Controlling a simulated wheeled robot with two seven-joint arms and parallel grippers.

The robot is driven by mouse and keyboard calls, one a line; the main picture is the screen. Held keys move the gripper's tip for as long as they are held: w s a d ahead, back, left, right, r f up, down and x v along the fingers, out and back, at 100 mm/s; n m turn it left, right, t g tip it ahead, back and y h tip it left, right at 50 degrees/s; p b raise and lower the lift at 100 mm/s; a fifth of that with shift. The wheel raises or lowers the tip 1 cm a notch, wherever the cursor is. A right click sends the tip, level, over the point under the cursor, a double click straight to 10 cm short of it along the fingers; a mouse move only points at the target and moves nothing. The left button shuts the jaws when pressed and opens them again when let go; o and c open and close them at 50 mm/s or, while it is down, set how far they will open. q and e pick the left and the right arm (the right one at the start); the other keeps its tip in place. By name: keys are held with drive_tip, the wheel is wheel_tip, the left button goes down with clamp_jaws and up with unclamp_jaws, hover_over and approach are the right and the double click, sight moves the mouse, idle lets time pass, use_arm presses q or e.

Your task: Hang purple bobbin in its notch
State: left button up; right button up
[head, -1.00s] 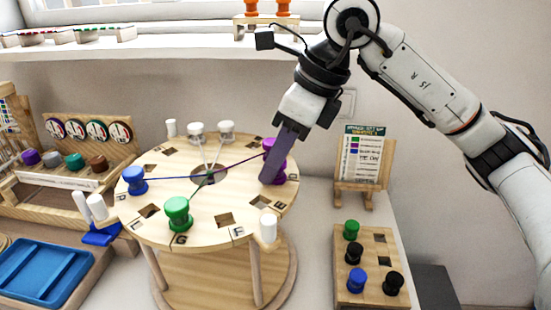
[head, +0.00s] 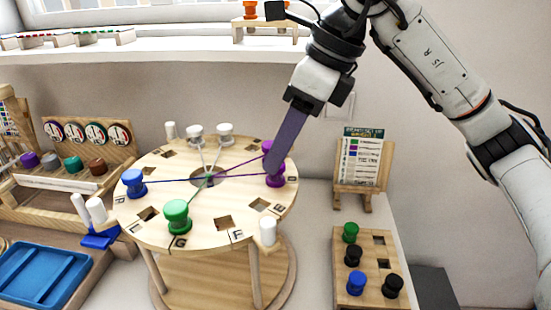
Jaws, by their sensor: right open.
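A purple bobbin (head: 275,180) stands at the right rim of the round wooden board (head: 190,218), with a purple thread running from it to the board's centre hole. More purple, seemingly a second bobbin (head: 267,147), shows just behind, with its own thread to the centre. My right gripper (head: 272,162) is open, its fingers slanting down at the purple bobbin and hiding part of it. I cannot tell whether they touch it. The notch under the bobbin is hidden. My left gripper is not in view.
A blue bobbin (head: 134,182), a green bobbin (head: 177,215) and white bobbins (head: 225,133) stand around the board. A wooden block (head: 374,240) with several bobbins is at right, below a card stand (head: 362,165). A blue tray (head: 45,272) lies at front left.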

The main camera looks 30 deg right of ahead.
drive_tip(key=v, duration=0.8)
drive_tip(key=shift+p, duration=0.3)
